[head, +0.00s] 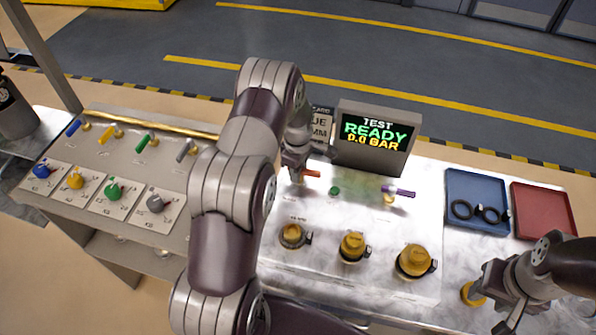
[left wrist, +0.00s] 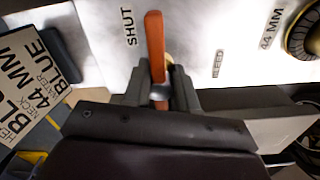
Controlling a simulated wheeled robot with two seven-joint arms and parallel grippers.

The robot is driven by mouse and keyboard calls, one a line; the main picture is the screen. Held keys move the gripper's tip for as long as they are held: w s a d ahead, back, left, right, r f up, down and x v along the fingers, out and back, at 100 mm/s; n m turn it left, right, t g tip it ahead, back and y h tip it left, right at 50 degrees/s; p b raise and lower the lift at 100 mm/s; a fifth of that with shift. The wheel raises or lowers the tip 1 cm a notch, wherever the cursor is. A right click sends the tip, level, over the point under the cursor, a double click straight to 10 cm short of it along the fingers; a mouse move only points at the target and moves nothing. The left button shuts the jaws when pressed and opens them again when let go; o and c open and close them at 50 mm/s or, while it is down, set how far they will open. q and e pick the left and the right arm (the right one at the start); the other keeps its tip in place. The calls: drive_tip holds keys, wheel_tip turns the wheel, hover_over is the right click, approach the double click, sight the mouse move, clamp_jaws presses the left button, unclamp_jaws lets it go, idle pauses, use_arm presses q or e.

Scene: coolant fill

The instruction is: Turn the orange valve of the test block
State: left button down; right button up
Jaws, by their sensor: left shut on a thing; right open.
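The orange valve (head: 312,173) has a lever handle on the metal test block (head: 345,225), behind the row of brass caps. In the left wrist view the orange valve (left wrist: 155,45) extends up past the fingertips, near the printed word SHUT. My left gripper (head: 296,168) is at the lever; in the left wrist view my left gripper (left wrist: 160,92) is shut on it. Part of the handle is hidden between the fingers. My right gripper (head: 485,290) is open at the lower right, close to a brass fitting (head: 472,294). The display (head: 375,135) reads TEST READY 0.0 BAR.
Several brass caps (head: 352,246) stand in front. A blue tray (head: 475,185) with black rings and a red tray (head: 545,205) lie right. A left panel (head: 60,158) carries coloured valves.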

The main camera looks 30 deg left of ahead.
use_arm(q)
drive_tip(key=shift+w+r, duration=0.1)
drive_tip(key=shift+r, duration=0.05)
drive_tip(key=c, duration=0.9)
unclamp_jaws()
wheel_tip(320, 180, up, 13)
drive_tip(key=b, duration=0.3)
drive_tip(key=shift+f, duration=0.2)
